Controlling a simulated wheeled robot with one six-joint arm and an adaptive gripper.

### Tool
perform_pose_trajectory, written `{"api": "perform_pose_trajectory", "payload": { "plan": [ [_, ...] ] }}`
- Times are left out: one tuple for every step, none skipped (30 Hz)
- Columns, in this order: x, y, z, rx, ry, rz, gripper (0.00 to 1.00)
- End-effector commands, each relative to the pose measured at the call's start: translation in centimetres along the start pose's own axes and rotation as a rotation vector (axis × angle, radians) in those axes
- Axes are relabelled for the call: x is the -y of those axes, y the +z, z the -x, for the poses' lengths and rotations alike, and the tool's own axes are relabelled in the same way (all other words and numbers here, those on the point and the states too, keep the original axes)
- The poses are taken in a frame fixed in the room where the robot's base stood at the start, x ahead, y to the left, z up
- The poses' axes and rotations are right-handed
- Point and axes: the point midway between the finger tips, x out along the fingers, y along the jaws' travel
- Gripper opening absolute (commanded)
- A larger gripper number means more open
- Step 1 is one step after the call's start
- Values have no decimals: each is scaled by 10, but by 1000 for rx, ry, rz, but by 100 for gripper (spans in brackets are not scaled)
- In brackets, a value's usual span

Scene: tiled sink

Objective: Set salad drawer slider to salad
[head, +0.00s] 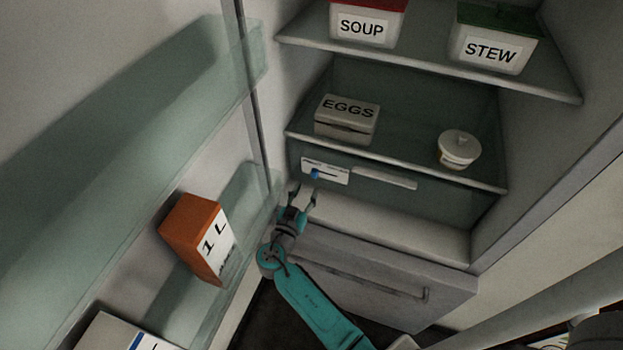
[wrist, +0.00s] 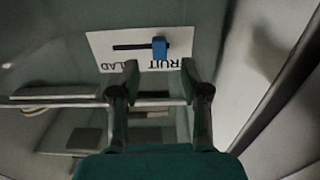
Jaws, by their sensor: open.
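The slider's white label plate (head: 337,176) is on the salad drawer front (head: 440,202); its blue knob (head: 315,174) is near the left end. In the wrist view the plate (wrist: 98,42) appears upside down, with the blue knob (wrist: 160,47) near the right end of the dark slot. The partly hidden words look like FRUIT on the knob's side and SALAD on the other. My gripper (head: 304,192) is open and empty, just below and in front of the knob. In the wrist view its fingertips (wrist: 159,70) lie apart, either side of the knob's line, not visibly touching it.
A pale drawer handle (head: 384,179) is right of the plate. An EGGS box (head: 346,120) and a lidded white tub (head: 459,150) stand on the shelf above. The door with an orange carton (head: 196,238) is close on the left. A grey lower drawer (head: 370,265) is below.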

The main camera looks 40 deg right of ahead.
Motion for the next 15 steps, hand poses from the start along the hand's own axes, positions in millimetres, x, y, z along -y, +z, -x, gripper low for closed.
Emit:
{"api": "perform_pose_trajectory", "payload": {
  "plan": [
    [-1,0,-10,0,4,0,46],
    [-1,0,-16,0,3,0,46],
    [-1,0,-22,0,4,0,46],
    [-1,0,-27,0,3,0,46],
    [-1,0,-31,1,3,1,46],
    [-1,0,-37,0,3,1,46],
    [-1,0,-40,0,2,0,46],
    [0,0,-43,0,1,0,46],
    [0,0,-47,0,1,1,46],
    [-1,0,-50,1,2,1,46],
    [-1,0,-52,1,2,1,46],
    [-1,0,-54,1,1,1,46],
    [0,0,-55,1,0,1,46],
    [0,0,-56,1,0,1,46],
    [0,0,-57,1,-1,1,46]
  ]
}}
